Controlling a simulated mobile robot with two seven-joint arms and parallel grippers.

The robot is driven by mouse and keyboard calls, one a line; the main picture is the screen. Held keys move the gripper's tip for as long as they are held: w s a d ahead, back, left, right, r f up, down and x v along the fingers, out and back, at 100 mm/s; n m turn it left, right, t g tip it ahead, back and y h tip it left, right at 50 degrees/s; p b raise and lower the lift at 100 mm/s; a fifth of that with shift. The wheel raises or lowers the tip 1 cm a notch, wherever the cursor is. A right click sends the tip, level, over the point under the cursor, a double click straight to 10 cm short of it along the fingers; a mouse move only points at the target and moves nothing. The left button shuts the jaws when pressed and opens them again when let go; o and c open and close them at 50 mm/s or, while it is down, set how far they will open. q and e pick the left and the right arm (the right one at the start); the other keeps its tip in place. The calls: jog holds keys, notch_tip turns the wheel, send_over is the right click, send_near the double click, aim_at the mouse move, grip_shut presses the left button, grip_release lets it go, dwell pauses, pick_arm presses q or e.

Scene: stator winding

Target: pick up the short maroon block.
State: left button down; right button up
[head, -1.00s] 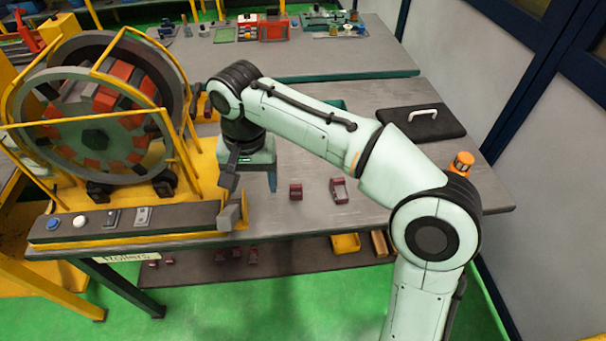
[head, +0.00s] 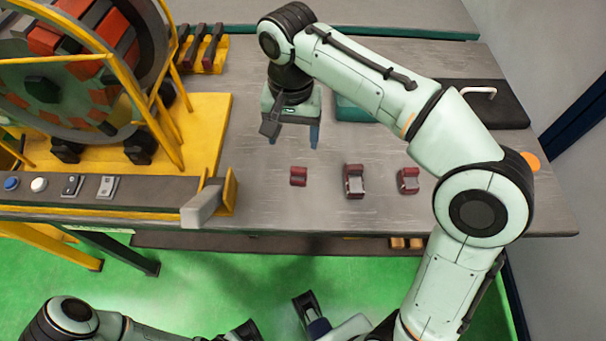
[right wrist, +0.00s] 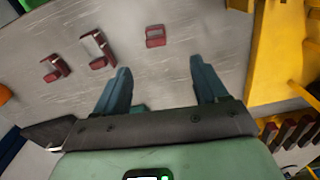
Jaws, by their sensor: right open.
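The short maroon block (head: 298,176) lies on the grey table, the smallest and leftmost of three maroon pieces in the head view. In the right wrist view the same block (right wrist: 155,36) shows beyond the fingertips, roughly between their lines. My right gripper (head: 291,138) points down above the table, just behind the block and apart from it. Its two blue fingers are spread and empty in the wrist view (right wrist: 163,85). My left arm shows at the bottom edge of the head view, its gripper only partly visible.
A maroon piece with a grey middle (head: 354,187) and another maroon piece (head: 409,181) lie to the right. The yellow stator stand (head: 208,130) is at left. A yellow rack of maroon bars (head: 218,60), a green box (head: 362,112) and a black case (head: 505,110) lie behind.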

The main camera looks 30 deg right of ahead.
jog(key=b, duration=0.2)
send_over(298, 170)
jog(key=f, duration=0.7)
jog(key=shift+w+a+f, duration=0.1)
jog(key=shift+a+f, duration=0.2)
jog(key=shift+f, duration=0.1)
jog(key=shift+s+d+f+b, duration=0.15)
jog(key=shift+f+b, duration=0.35)
jog(key=shift+f, duration=0.85)
jog(key=shift+s+d+f+b, duration=0.15)
jog(key=shift+f+b, duration=0.3)
jog(key=shift+f, duration=0.9)
pick_arm(q)
jog(key=f, duration=0.1)
jog(key=w+f, duration=0.1)
jog(key=f, duration=0.1)
jog(key=shift+w+f+t, duration=0.1)
jog(key=shift+w+t, duration=0.1)
jog(key=shift+t, duration=0.1)
pick_arm(e)
jog(key=shift+w, duration=0.1)
grip_shut()
jog(key=shift+r, duration=0.1)
